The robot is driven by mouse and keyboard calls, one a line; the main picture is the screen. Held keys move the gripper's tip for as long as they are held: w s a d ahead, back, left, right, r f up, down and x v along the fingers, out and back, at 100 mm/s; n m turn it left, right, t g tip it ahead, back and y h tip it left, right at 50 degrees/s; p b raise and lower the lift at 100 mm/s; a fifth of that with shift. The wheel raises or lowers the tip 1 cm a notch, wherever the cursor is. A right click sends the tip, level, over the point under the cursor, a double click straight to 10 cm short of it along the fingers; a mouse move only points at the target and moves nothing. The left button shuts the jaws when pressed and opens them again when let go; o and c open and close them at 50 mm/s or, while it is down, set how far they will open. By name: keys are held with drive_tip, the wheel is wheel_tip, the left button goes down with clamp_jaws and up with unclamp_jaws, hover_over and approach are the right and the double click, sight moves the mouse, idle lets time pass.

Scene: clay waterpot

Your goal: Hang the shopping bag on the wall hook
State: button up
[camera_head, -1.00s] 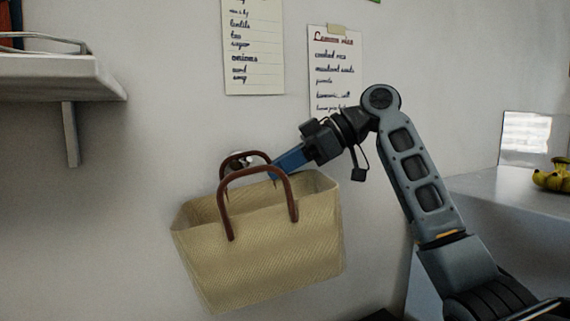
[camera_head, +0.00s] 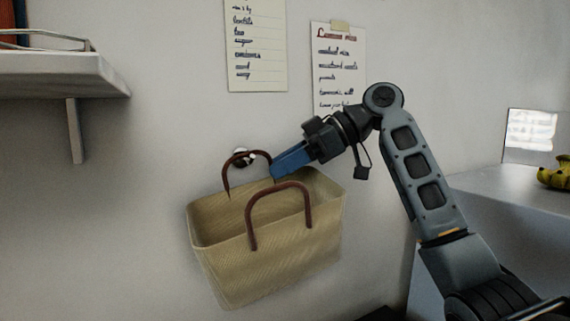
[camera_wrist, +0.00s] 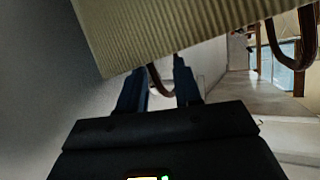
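The woven tan shopping bag (camera_head: 275,262) with two brown handles is close to the wall, tilted. Its rear handle (camera_head: 232,160) arches up at the round wall hook (camera_head: 243,156). The handle appears to be over the hook, but the exact contact is hard to see. The front handle (camera_head: 279,191) leans forward, clear of the hook. My gripper (camera_head: 274,171) is beside the right side of the rear handle, just above the bag's rim. In the wrist view its blue fingers (camera_wrist: 158,70) stand apart, with a brown handle (camera_wrist: 157,81) showing in the gap and the bag (camera_wrist: 150,32) above.
A wall shelf (camera_head: 60,75) with a bracket (camera_head: 75,130) is at the upper left. Two paper lists (camera_head: 257,45) (camera_head: 337,65) are on the wall above the bag. A counter (camera_head: 510,200) with bananas (camera_head: 555,177) is at the right.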

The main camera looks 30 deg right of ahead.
drive_tip(key=shift+o, duration=0.3)
drive_tip(key=b+v, duration=0.1)
drive_tip(key=v, duration=0.6)
drive_tip(key=shift+s+d+r, duration=0.15)
drive_tip(key=shift+s+d, duration=0.05)
drive_tip(key=shift+d, duration=0.1)
